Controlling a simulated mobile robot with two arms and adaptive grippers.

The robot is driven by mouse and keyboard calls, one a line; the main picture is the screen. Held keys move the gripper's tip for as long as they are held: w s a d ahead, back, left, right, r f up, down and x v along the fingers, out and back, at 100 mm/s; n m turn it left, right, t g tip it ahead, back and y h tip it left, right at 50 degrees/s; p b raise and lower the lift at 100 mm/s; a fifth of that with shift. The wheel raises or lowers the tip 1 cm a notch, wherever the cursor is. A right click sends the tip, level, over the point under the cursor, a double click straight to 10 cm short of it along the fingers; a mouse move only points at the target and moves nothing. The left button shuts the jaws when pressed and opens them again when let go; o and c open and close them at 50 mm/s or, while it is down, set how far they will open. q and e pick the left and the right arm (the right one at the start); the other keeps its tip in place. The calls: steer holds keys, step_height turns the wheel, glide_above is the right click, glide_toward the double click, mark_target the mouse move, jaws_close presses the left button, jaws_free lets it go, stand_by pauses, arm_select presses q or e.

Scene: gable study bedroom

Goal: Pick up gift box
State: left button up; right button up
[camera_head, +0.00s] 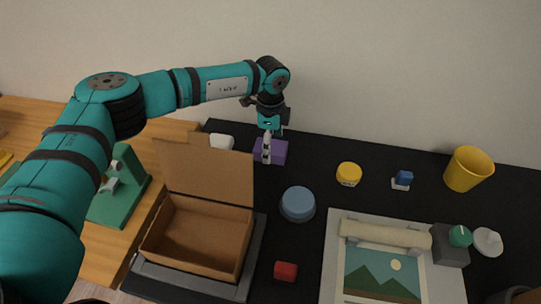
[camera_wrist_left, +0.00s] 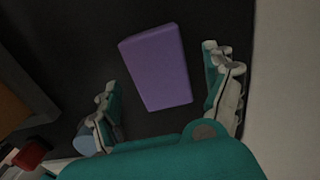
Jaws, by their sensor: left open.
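A purple block, which I take for the gift box (camera_head: 281,153), sits on the black table towards the back, behind the open cardboard box. Its plain purple top fills the middle of the left wrist view (camera_wrist_left: 157,66). My left gripper (camera_head: 267,148) is above it, pointing down, and covers part of it in the head view. In the left wrist view the gripper (camera_wrist_left: 160,78) is open, with one finger on either side of the purple box and dark gaps between. Nothing is held. My right gripper is not in view.
The cardboard box (camera_head: 197,240) stands open with its lid raised. A blue round object (camera_head: 297,204), a red block (camera_head: 286,271), a yellow jar (camera_head: 349,174) and a yellow cup (camera_head: 468,169) stand around. A wall (camera_head: 400,70) rises close behind the table.

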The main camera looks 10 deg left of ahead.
arm_select(q)
step_height(320, 180, down, 3)
steer(key=shift+w+r+b, duration=0.1)
steer(key=shift+r+b, duration=0.1)
steer(key=shift+b, duration=0.35)
steer(key=shift+r, duration=0.15)
steer(key=shift+c, duration=0.6)
steer(key=c, duration=1.2)
